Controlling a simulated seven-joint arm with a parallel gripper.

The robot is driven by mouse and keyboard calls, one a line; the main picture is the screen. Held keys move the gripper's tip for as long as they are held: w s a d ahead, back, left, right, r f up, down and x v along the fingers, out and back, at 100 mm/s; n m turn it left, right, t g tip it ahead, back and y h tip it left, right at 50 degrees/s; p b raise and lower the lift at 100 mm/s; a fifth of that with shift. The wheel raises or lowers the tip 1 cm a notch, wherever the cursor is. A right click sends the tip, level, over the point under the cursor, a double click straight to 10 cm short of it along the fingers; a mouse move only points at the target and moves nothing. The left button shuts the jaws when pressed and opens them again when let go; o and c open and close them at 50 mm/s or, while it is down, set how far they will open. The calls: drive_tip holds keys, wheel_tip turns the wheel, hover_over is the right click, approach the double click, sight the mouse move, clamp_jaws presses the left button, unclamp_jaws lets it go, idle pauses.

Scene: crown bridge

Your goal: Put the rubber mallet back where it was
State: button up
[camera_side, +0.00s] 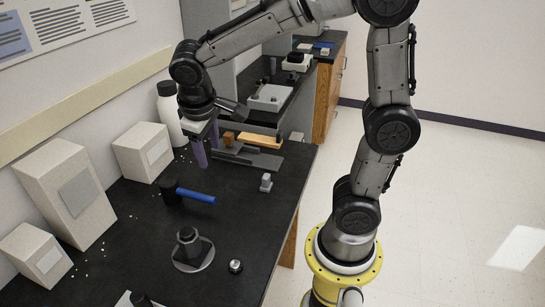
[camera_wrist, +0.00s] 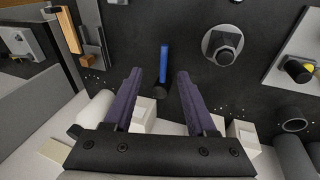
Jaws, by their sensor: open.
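The rubber mallet, with a black head (camera_side: 172,192) and a blue handle (camera_side: 198,195), lies on the black bench top in the side view. Its handle points right, away from the boxes. In the wrist view, its blue handle (camera_wrist: 164,62) and dark head (camera_wrist: 160,89) show between my fingers. My gripper (camera_side: 208,154) has purple fingers, is open and empty, and hangs above the bench, behind the mallet in the side view. In the wrist view, my gripper (camera_wrist: 159,74) has its fingertips spread to either side of the mallet.
A grey fixture (camera_side: 248,158) with a wooden bar (camera_side: 260,140) stands behind the mallet. A round metal base with a black knob (camera_side: 189,240) stands in front. White boxes (camera_side: 143,152) and a white bottle (camera_side: 166,100) line the wall. A small metal piece (camera_side: 266,183) stands near the bench edge.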

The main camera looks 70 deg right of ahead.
drive_tip(key=s+a+r+t+y, duration=0.1)
drive_tip(key=s+t, duration=0.1)
drive_tip(key=s, duration=0.5)
drive_tip(key=s+r+t+y, duration=0.1)
drive_tip(key=s+t+y, duration=0.1)
drive_tip(key=s, duration=0.6)
drive_tip(key=shift+s+a+r, duration=0.25)
drive_tip(key=shift+s+a, duration=0.05)
drive_tip(key=shift+a, duration=0.1)
